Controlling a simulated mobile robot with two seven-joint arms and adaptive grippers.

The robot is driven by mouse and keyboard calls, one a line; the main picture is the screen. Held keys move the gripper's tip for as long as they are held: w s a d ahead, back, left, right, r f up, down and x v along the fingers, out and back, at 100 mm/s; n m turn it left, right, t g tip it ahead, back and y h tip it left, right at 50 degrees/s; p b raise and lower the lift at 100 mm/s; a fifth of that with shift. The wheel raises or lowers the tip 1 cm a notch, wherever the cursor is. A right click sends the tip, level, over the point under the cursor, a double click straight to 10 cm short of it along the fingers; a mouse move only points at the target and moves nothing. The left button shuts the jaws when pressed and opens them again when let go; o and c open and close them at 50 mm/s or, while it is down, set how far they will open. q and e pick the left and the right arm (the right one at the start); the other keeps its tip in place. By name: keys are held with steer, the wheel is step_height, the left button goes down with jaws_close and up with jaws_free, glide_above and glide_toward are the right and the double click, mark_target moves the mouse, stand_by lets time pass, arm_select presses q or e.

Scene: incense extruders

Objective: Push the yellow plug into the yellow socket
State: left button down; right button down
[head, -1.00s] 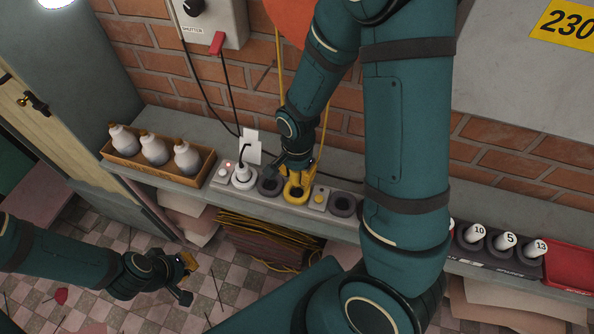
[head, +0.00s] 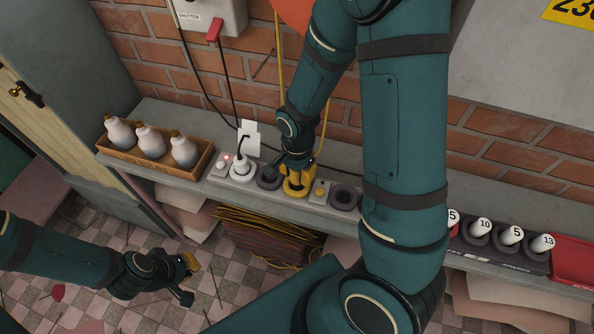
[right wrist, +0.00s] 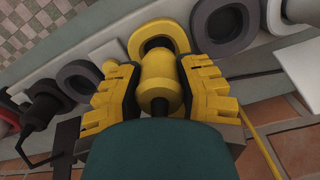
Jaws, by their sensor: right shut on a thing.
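My right gripper (head: 298,166) is shut on the yellow plug. The plug (right wrist: 158,75) sits between both fingers in the right wrist view, its nose pointing at the yellow socket. The yellow socket (right wrist: 176,27) is a thick yellow ring with a dark hole, part of which shows past the plug. In the head view the plug is right over the yellow socket (head: 289,191), and the gripper hides most of both. I cannot tell how deep the plug sits. My left gripper (head: 186,279) is open and empty, low at the left.
A white plug (head: 242,170) stands in the strip left of the yellow socket, near a lit red lamp. Grey sockets (head: 344,197) flank the yellow one. A wooden tray (head: 196,170) of bottles is at the left. Numbered white cylinders (head: 511,236) and a red tray (head: 575,262) are at the right.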

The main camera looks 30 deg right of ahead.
steer(key=shift+f+b, duration=0.3)
steer(key=shift+b, duration=0.05)
stand_by(0.4)
